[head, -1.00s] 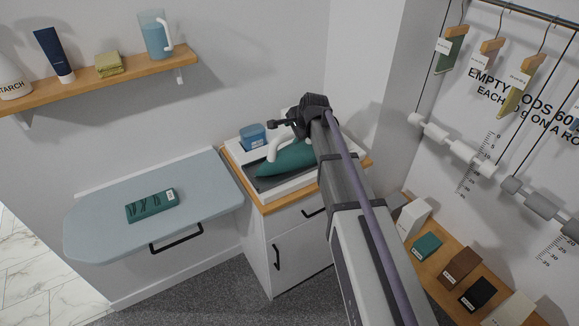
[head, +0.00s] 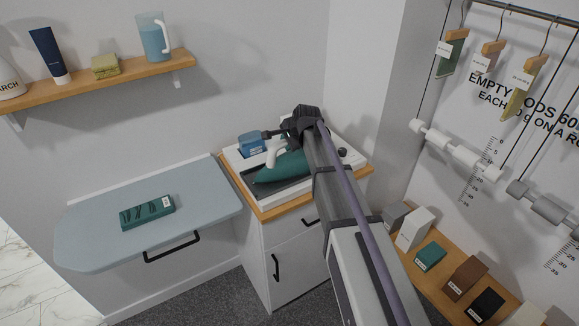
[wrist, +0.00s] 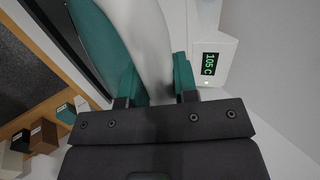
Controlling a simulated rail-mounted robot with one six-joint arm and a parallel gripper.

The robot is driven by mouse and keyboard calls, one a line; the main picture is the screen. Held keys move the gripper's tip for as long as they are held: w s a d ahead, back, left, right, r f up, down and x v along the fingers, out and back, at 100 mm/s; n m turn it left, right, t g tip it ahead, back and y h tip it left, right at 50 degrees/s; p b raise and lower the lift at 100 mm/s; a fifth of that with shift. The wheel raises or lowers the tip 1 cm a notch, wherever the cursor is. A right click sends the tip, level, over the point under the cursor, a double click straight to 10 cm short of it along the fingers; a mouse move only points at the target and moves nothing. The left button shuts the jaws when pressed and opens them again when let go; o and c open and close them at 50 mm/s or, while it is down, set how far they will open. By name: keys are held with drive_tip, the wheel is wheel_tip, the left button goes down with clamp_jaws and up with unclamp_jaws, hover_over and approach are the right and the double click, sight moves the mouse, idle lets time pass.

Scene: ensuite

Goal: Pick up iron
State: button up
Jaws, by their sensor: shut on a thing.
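The iron (head: 284,168) has a teal body and a white handle. In the head view it sits over a dark plate in a white tray on the corner cabinet, its tip toward the left. My gripper (head: 288,138) is above it and covers part of the handle. In the wrist view my gripper (wrist: 158,85) has its teal-padded fingers on both sides of the white handle and is shut on it. The teal body of the iron (wrist: 103,42) shows beside the left finger. Whether the iron touches the tray cannot be told.
A white unit with a green "105 C" display (wrist: 209,64) is close to the right finger. A blue container (head: 251,143) stands left of the iron. Several boxes line a wooden shelf at right.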

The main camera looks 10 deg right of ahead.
clamp_jaws()
idle(0.8)
